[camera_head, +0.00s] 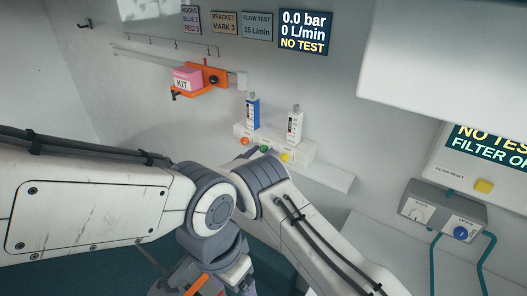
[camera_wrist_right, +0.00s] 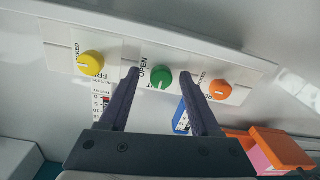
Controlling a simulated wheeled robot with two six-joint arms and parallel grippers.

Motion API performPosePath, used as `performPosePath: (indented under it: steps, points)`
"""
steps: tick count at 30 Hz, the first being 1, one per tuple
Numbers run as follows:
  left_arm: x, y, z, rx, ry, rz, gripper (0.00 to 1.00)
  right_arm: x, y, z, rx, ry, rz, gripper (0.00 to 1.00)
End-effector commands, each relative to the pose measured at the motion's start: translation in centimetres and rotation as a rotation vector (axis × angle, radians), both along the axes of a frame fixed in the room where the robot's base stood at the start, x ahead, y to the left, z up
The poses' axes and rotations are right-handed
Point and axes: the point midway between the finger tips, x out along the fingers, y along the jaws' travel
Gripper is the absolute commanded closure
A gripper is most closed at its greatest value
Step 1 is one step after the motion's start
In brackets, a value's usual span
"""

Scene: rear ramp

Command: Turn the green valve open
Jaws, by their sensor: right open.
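The green valve (camera_head: 264,148) is the middle of three round knobs on a white ledge on the wall. In the right wrist view the green valve (camera_wrist_right: 162,77) shows a short white line at its lower left. The word OPEN is printed at its left, and other lettering below it is partly hidden. My right gripper (camera_wrist_right: 162,71) is open, one finger on each side of the green valve in that view. I see no contact, and the depth is hard to tell. In the head view my arm hides most of that gripper.
A yellow knob (camera_wrist_right: 91,63) and an orange knob (camera_wrist_right: 219,89) flank the green valve closely. A blue-and-white cartridge (camera_head: 253,112) and a white cartridge (camera_head: 295,122) stand above the knobs. The wall display (camera_head: 305,32) reads 0.0 bar, 0 L/min, NO TEST.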

Motion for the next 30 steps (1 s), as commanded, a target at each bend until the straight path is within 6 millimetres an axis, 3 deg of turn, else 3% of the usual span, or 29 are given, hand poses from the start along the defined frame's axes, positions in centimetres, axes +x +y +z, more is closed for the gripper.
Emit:
performPosePath:
  steps: [3,8,9,20,30]
  points:
    - [0.0,0.0,0.0,0.000,0.000,0.000,0.20,0.0,0.2,0.0,0.000,0.000,0.002,0.36]
    - [0.0,0.0,0.0,0.000,0.000,0.000,0.20,0.0,0.1,0.0,0.000,0.000,0.002,0.97]
    - [0.0,0.0,0.0,0.000,0.000,0.000,0.20,0.0,0.1,0.0,0.000,0.000,0.002,1.00]
    - [0.0,0.0,-1.1,0.000,0.000,0.000,0.20,0.0,0.0,-0.3,0.038,-0.027,0.002,1.00]
    - [0.0,0.0,-5.6,0.000,0.000,-0.001,0.20,0.0,0.0,-0.7,0.229,-0.167,0.001,1.00]
